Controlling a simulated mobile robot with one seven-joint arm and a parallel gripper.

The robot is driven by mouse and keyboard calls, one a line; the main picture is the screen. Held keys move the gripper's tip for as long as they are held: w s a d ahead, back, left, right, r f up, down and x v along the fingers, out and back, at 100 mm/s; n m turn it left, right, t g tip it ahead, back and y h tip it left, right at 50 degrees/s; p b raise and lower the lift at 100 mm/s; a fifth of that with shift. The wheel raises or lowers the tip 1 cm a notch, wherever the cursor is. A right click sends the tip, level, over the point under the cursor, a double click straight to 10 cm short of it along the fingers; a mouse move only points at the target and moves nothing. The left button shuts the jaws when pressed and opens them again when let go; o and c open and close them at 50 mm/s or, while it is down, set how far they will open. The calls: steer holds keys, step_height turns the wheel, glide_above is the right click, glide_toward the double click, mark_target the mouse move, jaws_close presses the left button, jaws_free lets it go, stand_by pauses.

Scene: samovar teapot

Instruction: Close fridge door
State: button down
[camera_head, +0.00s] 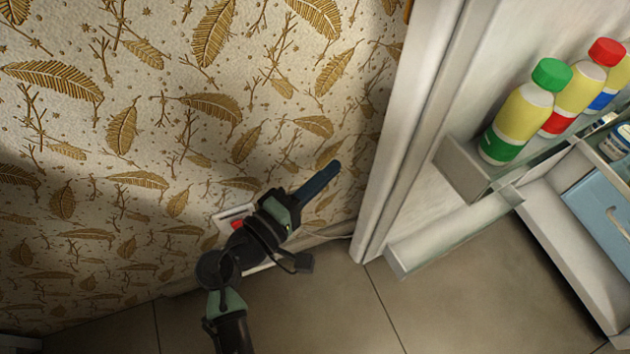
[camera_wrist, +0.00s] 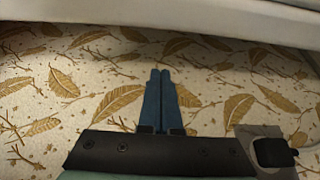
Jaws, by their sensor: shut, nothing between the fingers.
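The fridge door (camera_head: 400,130) stands open on the right of the head view, its white edge running from top to bottom and its inner side with shelves showing. My gripper (camera_head: 335,166) is left of the door edge, in front of the patterned wall, and points up and right towards the door. A gap shows between fingertips and door in the picture. In the wrist view my gripper (camera_wrist: 160,73) has its two blue fingers together and empty. A white edge (camera_wrist: 160,14) crosses the top of that view, apart from the fingertips; it looks like part of the fridge door.
Bottles with green (camera_head: 520,112) and red (camera_head: 578,90) caps stand on a door shelf. A lower white shelf (camera_head: 450,235) juts out over the tiled floor (camera_head: 330,310). A blue box (camera_head: 605,215) is at far right. The leaf-patterned wall (camera_head: 120,200) fills the left.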

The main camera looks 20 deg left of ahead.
steer(key=shift+w+d+p, duration=0.15)
steer(key=shift+w+d, duration=0.1)
steer(key=shift+d, duration=0.6)
steer(key=shift+w+d+p, duration=0.1)
steer(key=shift+w+d, duration=0.15)
steer(key=shift+d, duration=0.55)
steer(key=shift+w+d+p, duration=0.15)
steer(key=shift+w+d, duration=0.1)
steer(key=shift+d, duration=0.6)
steer(key=shift+s, duration=0.1)
